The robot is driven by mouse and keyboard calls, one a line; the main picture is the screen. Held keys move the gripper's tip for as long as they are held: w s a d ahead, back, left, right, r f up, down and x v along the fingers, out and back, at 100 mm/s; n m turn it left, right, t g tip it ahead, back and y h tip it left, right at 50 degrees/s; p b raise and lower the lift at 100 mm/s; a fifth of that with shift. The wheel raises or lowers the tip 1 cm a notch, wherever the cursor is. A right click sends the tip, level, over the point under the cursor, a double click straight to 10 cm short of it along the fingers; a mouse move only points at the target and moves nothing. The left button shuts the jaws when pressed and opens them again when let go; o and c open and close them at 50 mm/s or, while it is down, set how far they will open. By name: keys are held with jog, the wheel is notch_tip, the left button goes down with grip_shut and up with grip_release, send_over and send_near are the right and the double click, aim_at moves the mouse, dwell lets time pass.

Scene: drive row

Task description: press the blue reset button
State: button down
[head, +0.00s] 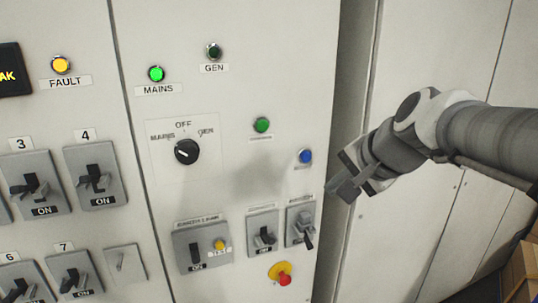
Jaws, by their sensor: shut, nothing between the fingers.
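The blue button (306,156) sits on the right part of the light grey cabinet panel, with a small label under it that is too blurred to read. My gripper (337,193) is shut and empty. In the picture it is to the right of and a little below the blue button, apart from it. My arm comes in from the right edge. The button is not covered by the gripper.
A green button (262,125) is left of the blue one. Below are toggle switches (263,236) and (303,225), and a red knob on yellow (284,279). A rotary selector (187,152) is further left. A wooden crate (523,272) stands at the lower right.

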jog(key=w+d+r+m+t, duration=0.1)
jog(key=w+d+r+m, duration=0.1)
jog(key=w, duration=0.5)
jog(key=shift+w+d+r+m, duration=0.15)
jog(key=shift+d+r+m, duration=0.35)
jog(key=shift+m, duration=0.7)
jog(key=shift+f, duration=0.1)
jog(key=p, duration=0.1)
send_near(307, 162)
notch_tip(307, 162, down, 4)
jog(key=w, duration=0.3)
jog(key=shift+w+a+p, duration=0.35)
jog(key=shift+w+a, duration=0.15)
jog(key=shift+a, duration=0.15)
